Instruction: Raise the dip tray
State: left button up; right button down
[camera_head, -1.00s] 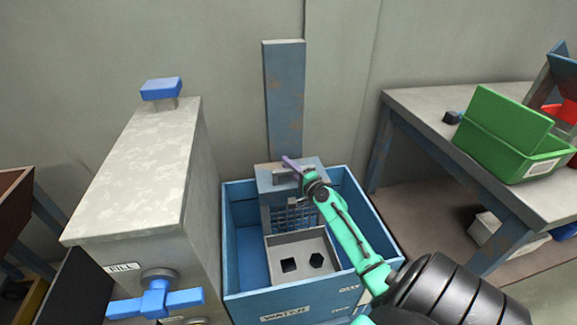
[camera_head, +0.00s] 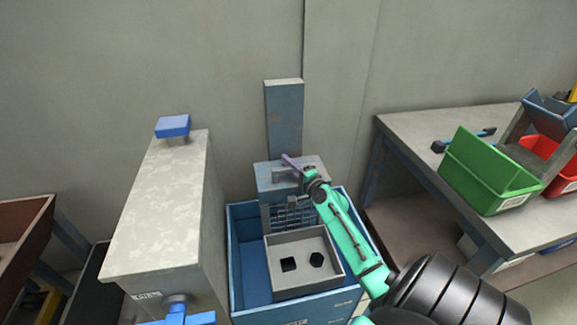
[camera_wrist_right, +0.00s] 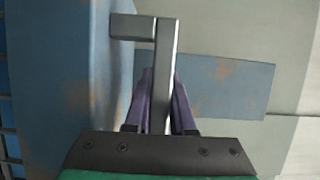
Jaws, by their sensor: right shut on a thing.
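The dip tray (camera_head: 303,246) is a grey open tray with a black square and a black hexagon on its floor; I cannot tell if these are holes or pieces. It hangs with a mesh panel (camera_head: 293,216) below a blue-grey carriage (camera_head: 270,180) on an upright post (camera_head: 284,120), within the blue water tank (camera_head: 240,262). My right gripper (camera_head: 293,163) is at the carriage's handle. In the right wrist view its purple fingers (camera_wrist_right: 160,92) are shut around the grey handle bar (camera_wrist_right: 166,50). My left gripper is out of view.
A tall grey cabinet (camera_head: 165,215) with a blue knob on top (camera_head: 173,126) stands left of the tank. A workbench (camera_head: 425,165) on the right carries a green bin (camera_head: 488,178) and a red bin (camera_head: 545,160). Plain wall lies behind the post.

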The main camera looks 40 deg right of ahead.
pick_arm(q)
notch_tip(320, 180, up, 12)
jog(key=p, duration=1)
pick_arm(e)
notch_tip(320, 180, up, 14)
jog(key=shift+f, duration=0.2)
jog(key=shift+w+d+r, duration=0.1)
jog(key=c, duration=0.8)
grip_release()
jog(key=shift+o, duration=0.2)
jog(key=shift+f, duration=0.2)
pick_arm(q)
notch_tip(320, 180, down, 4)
jog(key=b, duration=0.4)
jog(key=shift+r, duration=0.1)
pick_arm(e)
jog(key=s+a, duration=0.2)
jog(key=s, duration=1.2)
jog(key=shift+s, duration=0.3)
